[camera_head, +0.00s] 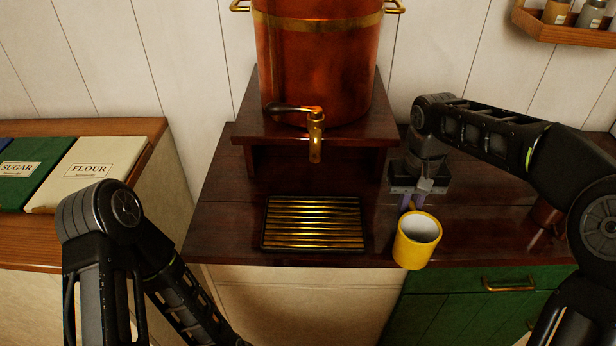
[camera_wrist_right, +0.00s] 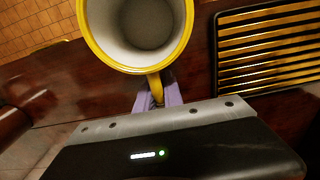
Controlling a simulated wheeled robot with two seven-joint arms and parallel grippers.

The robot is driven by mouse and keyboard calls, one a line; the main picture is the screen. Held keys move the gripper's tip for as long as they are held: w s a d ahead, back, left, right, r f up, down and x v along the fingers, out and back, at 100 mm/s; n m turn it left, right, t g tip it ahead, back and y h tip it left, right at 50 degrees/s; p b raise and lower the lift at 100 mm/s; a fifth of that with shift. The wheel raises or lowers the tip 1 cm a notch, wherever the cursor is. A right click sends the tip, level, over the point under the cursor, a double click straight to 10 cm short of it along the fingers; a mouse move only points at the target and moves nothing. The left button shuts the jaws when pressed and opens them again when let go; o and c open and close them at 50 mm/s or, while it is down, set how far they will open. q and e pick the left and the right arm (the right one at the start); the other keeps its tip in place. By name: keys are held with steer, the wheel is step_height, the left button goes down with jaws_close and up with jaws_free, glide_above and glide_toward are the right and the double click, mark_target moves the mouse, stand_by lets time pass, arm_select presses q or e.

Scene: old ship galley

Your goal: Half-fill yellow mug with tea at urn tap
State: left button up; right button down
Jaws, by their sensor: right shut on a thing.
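The yellow mug (camera_head: 412,252) is upright near the counter's front edge, right of the drip tray. My right gripper (camera_head: 409,203) is shut on its handle, on the side toward the back. In the right wrist view the mug (camera_wrist_right: 178,66) shows a pale grey inside with no tea visible, and the purple fingers (camera_wrist_right: 157,97) hold the handle. The copper urn (camera_head: 318,70) stands on a raised wooden stand at the back. Its brass tap (camera_head: 315,138) points down above the drip tray (camera_head: 312,223). My left gripper is out of view; only my left arm shows at lower left.
The wooden counter (camera_head: 215,225) is clear left of the drip tray. Sugar (camera_head: 20,170) and flour (camera_head: 90,170) boxes sit on a left-hand unit. A spice shelf (camera_head: 560,30) hangs at upper right. A reddish-brown object (camera_head: 545,213) stands right of the mug.

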stand_by(0.4)
steer(key=shift+s+a+r+n, duration=0.15)
steer(key=shift+a+r+n, duration=0.3)
steer(key=shift+n, duration=0.25)
steer(key=s+a+r+n+p, duration=0.2)
steer(key=s+a+r+n, duration=0.2)
steer(key=n, duration=0.7)
steer(key=s+a+r+n+p, duration=0.2)
steer(key=s+a+r+n, duration=0.2)
steer(key=n, duration=0.8)
steer(key=s+a+r+n+p, duration=0.2)
steer(key=s+a+r+n, duration=0.3)
steer(key=a+n, duration=0.6)
steer(key=shift+s+n, duration=0.3)
steer(key=shift+s, duration=0.6)
steer(key=shift+f, duration=0.15)
step_height(320, 180, down, 6)
steer(key=shift+r, duration=0.1)
